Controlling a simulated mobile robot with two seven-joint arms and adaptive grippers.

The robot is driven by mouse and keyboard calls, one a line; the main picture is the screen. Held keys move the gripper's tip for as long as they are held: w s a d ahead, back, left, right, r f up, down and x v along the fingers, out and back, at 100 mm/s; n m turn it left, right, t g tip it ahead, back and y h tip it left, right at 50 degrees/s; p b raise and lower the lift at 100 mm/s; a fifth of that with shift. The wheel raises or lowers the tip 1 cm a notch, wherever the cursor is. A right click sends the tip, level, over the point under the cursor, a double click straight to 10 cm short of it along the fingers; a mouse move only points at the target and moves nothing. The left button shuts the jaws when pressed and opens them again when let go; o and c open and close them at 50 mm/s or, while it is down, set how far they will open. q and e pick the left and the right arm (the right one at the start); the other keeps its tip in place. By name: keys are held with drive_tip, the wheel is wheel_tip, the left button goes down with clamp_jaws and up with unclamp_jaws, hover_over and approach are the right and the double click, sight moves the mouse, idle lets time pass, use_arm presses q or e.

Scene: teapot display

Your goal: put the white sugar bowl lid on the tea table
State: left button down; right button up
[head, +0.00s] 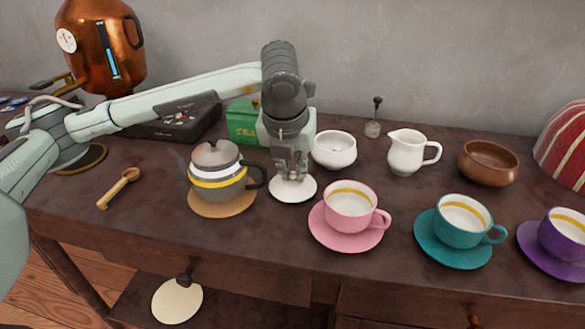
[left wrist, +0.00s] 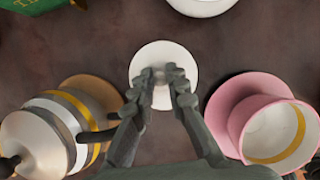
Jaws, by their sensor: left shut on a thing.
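The white sugar bowl lid (head: 292,190) is a round white disc on the dark wooden tea table (head: 130,222), between the teapot and the pink cup. In the left wrist view the lid (left wrist: 163,52) lies beneath my fingertips. My left gripper (head: 292,168) points down over the lid's middle and is shut on its knob, which the fingers mostly hide; the fingers (left wrist: 162,75) also show in the left wrist view. The lid looks level and at or very near the table top. The white sugar bowl (head: 334,151) stands open just behind it. My right gripper is not in view.
A grey teapot (head: 217,172) on a round wooden mat stands close left of the lid. A pink cup (head: 348,205) on its saucer stands close right. A green box (head: 242,122) and a white creamer (head: 407,150) are behind. A wooden scoop (head: 119,187) lies at left.

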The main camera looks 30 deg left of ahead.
use_arm(q)
drive_tip(key=c, duration=1.5)
unclamp_jaws()
drive_tip(key=v, duration=1.2)
drive_tip(key=shift+r, duration=0.1)
